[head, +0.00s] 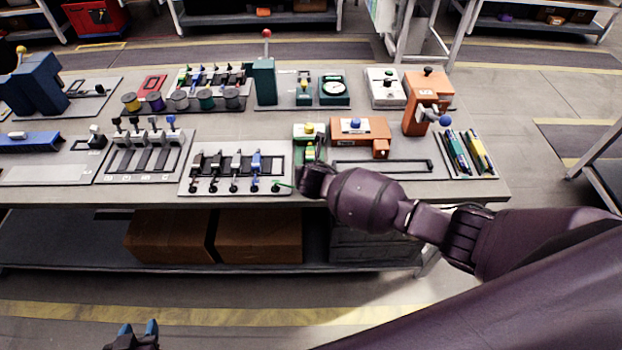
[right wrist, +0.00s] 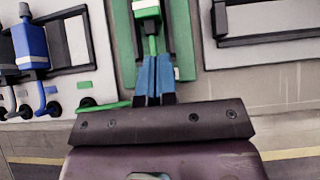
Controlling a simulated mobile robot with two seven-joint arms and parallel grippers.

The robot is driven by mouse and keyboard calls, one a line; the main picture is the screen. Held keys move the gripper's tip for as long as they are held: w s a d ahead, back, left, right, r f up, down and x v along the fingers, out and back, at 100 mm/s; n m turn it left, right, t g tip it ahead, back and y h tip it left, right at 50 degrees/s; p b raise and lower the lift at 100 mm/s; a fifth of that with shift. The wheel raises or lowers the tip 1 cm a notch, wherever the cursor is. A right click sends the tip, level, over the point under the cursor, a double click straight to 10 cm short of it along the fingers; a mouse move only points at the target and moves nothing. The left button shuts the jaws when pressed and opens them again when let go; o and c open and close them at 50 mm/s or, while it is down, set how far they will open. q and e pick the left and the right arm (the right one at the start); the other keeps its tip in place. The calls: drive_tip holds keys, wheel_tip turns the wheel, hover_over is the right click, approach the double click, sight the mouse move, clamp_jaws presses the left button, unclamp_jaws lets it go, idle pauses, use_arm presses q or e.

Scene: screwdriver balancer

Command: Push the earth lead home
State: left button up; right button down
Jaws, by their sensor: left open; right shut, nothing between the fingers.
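The green earth lead (right wrist: 108,104) comes out of a black hole in the grey lead panel (head: 186,187) and runs right, out of sight behind my right gripper (right wrist: 153,62). A green strand shows above the fingertips and leads up to a green plug body (right wrist: 147,10) over a green plate (right wrist: 182,35). How deep the plug sits cannot be told. My right gripper's blue fingers are shut and empty, just below the plug; in the head view my arm partly hides this spot. My left gripper (head: 138,330) is open and empty, low in front of the bench.
Black leads and a blue lead (right wrist: 31,45) stand in the panel left of the green plate. An orange unit (head: 362,130) and a slotted grey plate (head: 385,170) lie to the right. Cardboard boxes (head: 258,236) sit on the shelf below the bench.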

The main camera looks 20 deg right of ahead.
drive_tip(key=v, duration=0.2)
drive_tip(key=shift+s+a+r, duration=0.1)
drive_tip(key=shift+s+r, duration=0.05)
drive_tip(key=shift+s, duration=0.2)
use_arm(q)
drive_tip(key=shift+s+a+f, duration=0.1)
drive_tip(key=shift+s+f, duration=0.05)
drive_tip(key=shift+s, duration=0.35)
use_arm(e)
drive_tip(key=v, duration=0.7)
drive_tip(key=c, duration=1.8)
unclamp_jaws()
drive_tip(key=shift+r, duration=0.1)
